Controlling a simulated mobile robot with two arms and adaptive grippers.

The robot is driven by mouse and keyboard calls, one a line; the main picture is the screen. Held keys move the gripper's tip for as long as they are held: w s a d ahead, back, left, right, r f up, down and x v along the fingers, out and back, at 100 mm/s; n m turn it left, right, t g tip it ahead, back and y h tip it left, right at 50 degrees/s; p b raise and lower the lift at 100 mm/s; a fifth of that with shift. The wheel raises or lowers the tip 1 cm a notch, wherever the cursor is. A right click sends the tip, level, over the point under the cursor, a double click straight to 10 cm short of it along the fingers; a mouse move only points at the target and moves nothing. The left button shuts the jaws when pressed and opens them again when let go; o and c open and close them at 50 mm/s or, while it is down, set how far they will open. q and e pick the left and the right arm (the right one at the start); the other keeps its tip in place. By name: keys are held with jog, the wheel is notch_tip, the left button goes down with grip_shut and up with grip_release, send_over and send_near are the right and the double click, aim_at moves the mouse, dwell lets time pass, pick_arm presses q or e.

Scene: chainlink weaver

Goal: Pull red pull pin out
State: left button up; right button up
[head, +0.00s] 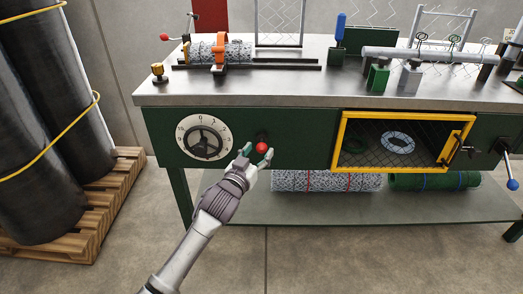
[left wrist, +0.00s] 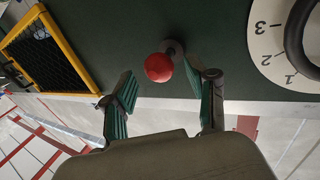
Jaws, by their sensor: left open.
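The red pull pin (head: 261,147) has a round red knob on a short dark stem in the dark green front panel of the bench. In the left wrist view the knob (left wrist: 159,68) lies between the two fingertips, with a gap on each side. My left gripper (head: 256,153) is open, its green-padded fingers pointing at the panel. The fingers (left wrist: 158,78) show no contact with the knob. How deep the knob sits between them is hard to tell. My right gripper is not in view.
A white numbered dial (head: 183,137) is left of the pin. A yellow-framed mesh door (head: 337,141) is to its right, and a blue-knobbed lever (head: 509,170) farther right. Tools stand on the steel benchtop (head: 270,88). Black rolls (head: 40,120) stand on a pallet at left.

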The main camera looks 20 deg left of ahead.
pick_arm(q)
jog(key=shift+w+d, duration=0.2)
jog(key=shift+w, duration=1.2)
jog(key=shift+c, duration=0.4)
grip_shut()
